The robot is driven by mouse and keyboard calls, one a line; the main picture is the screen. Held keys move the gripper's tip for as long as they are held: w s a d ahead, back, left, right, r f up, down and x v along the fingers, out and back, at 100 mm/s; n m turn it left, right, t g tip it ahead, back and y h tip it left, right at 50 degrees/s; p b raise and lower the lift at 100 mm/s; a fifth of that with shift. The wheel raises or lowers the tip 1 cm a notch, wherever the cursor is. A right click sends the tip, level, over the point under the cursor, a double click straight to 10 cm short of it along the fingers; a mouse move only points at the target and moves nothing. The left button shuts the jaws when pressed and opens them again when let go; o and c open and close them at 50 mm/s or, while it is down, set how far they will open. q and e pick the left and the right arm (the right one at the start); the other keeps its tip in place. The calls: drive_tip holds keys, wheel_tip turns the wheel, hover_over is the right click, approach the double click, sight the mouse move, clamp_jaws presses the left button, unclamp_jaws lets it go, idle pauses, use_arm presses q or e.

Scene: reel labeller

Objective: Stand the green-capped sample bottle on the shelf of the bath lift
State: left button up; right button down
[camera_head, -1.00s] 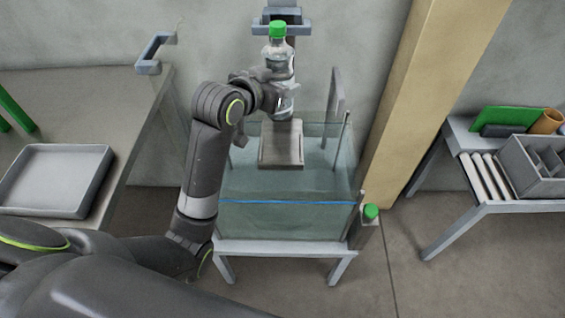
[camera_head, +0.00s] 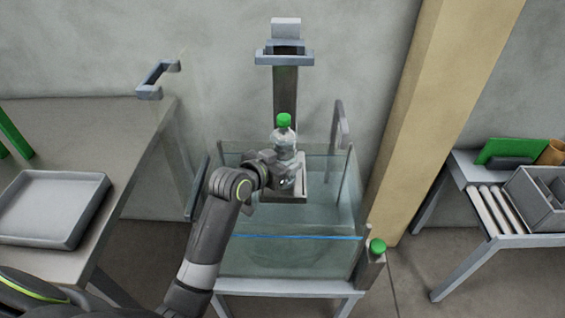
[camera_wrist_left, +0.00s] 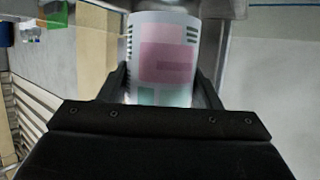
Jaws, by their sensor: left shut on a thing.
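The sample bottle (camera_head: 284,139) is clear with a green cap and stands upright in the head view. My left gripper (camera_head: 284,172) is shut around its lower body. In the left wrist view the bottle's pink and white label (camera_wrist_left: 165,55) fills the space between the fingers (camera_wrist_left: 163,88). The lift shelf (camera_head: 285,197) is a small plate in front of the lift column (camera_head: 286,95), over the glass bath (camera_head: 290,255). The bottle is over the shelf; my gripper hides its base, so I cannot tell whether it touches. My right gripper is out of view.
A green button (camera_head: 377,246) sits on a post at the bath's right front corner. A grey tray (camera_head: 50,208) lies on the left table. A roller bench (camera_head: 500,215) with a divided box (camera_head: 540,205) stands right, beyond a tan pillar (camera_head: 430,120).

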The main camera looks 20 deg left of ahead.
use_arm(q)
drive_tip(key=shift+f, duration=0.15)
drive_tip(key=shift+f, duration=0.15)
drive_tip(key=o, duration=1.4)
drive_tip(key=shift+c, duration=0.2)
drive_tip(key=v, duration=1.2)
